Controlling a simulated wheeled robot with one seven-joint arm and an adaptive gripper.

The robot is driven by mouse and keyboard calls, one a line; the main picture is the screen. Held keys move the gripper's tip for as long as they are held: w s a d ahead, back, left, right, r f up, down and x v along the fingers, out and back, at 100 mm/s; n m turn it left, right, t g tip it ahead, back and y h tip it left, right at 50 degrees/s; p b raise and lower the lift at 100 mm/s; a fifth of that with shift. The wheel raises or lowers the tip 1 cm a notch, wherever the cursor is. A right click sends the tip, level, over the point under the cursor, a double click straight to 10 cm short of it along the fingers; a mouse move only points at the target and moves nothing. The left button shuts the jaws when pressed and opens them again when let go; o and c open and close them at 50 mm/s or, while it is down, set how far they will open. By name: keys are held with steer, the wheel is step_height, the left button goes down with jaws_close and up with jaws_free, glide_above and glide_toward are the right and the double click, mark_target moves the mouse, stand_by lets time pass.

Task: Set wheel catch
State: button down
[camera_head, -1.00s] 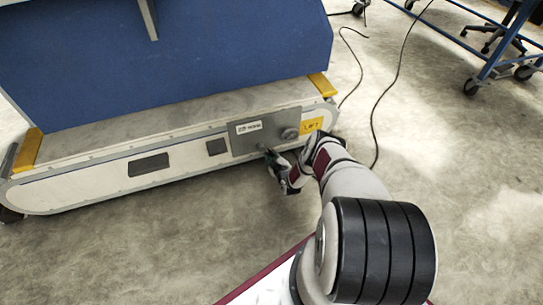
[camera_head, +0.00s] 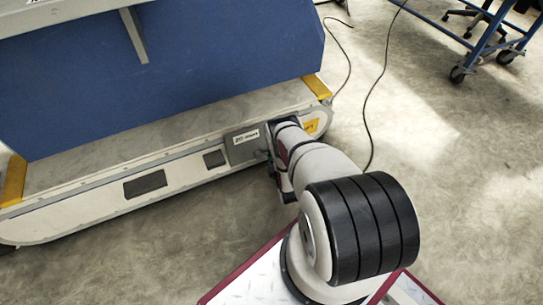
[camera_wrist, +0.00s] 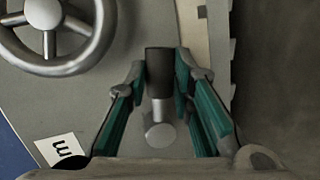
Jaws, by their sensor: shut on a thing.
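The grey panel (camera_head: 240,151) is on the low side of the blue-topped machine. In the wrist view a metal handwheel (camera_wrist: 50,36) with spokes is at the upper left of this panel. The catch (camera_wrist: 159,60) shows as a dark cylindrical grip with a bright metal round end (camera_wrist: 159,134) below it. My gripper (camera_wrist: 161,76) has its green-lined fingers on either side of the dark grip and is shut on it. In the head view my arm covers the handwheel and the catch, and the gripper is mostly hidden.
A blue wheeled cart (camera_head: 490,45) stands at the upper right. A black cable (camera_head: 367,110) lies on the floor. The concrete floor (camera_head: 450,190) to the right is mostly open.

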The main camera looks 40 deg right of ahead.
steer(key=shift+r+n+h, duration=0.4)
steer(key=shift+r+n, duration=0.2)
steer(key=shift+n, duration=0.3)
steer(key=c, duration=1.4)
jaws_free()
steer(key=v, duration=1.2)
steer(key=shift+s, duration=0.1)
